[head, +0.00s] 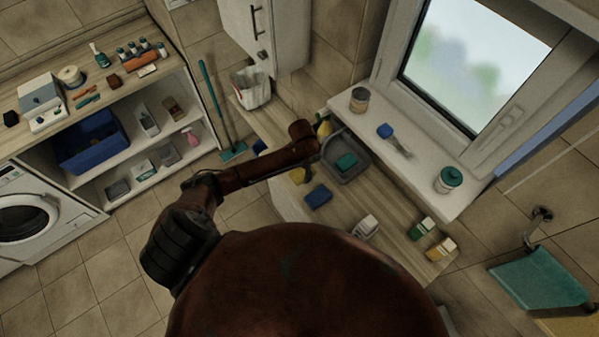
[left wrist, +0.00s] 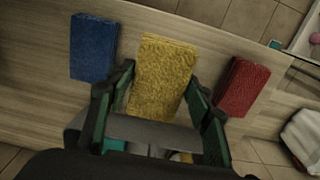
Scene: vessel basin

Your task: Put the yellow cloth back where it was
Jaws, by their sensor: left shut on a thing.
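The yellow cloth (left wrist: 163,62) is between the fingers of my left gripper (left wrist: 160,88), which is shut on it. In the left wrist view it lies over the wooden counter, between a blue cloth (left wrist: 93,47) on the left and a red cloth (left wrist: 239,86) on the right. I cannot tell whether it touches the counter. In the head view a bit of the yellow cloth (head: 298,176) shows under my left arm, and the blue cloth (head: 318,196) lies nearby on the counter. The red cloth is not clear there. My right gripper is not in view.
A grey basin (head: 352,170) with a teal thing inside stands beside my left gripper. A white container (head: 366,226) and small boxes (head: 441,248) stand further along the counter. A windowsill with a can (head: 359,99) and a jar (head: 449,180) runs behind.

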